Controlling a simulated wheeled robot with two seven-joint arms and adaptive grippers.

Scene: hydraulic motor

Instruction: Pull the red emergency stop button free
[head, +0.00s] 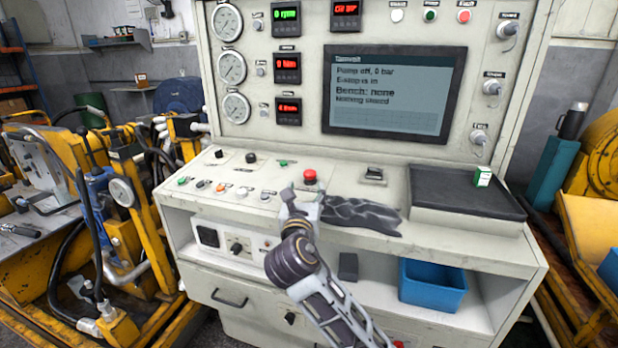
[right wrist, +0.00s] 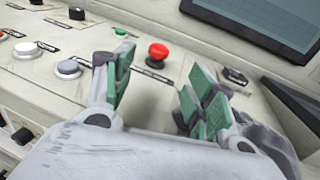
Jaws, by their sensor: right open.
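The red emergency stop button (head: 310,177) stands on the sloped panel of the grey test console, below the screen. In the right wrist view the red button (right wrist: 158,53) shows between and beyond the two green-padded fingers. My right gripper (right wrist: 160,95) is open and empty, and the button is apart from both fingers. In the head view my right gripper (head: 305,203) reaches up to the panel just in front of the button, and its fingers are hard to make out. The screen (head: 393,95) reads "Pump off, 0 bar" and "E-stop is in". My left gripper is not in view.
A dark rag (head: 362,214) lies right of my right gripper. A black mat (head: 462,192) with a small green-and-white box (head: 483,176) is farther right. Several small buttons (head: 241,191) line the panel's left. A blue bin (head: 432,285) stands on the shelf below.

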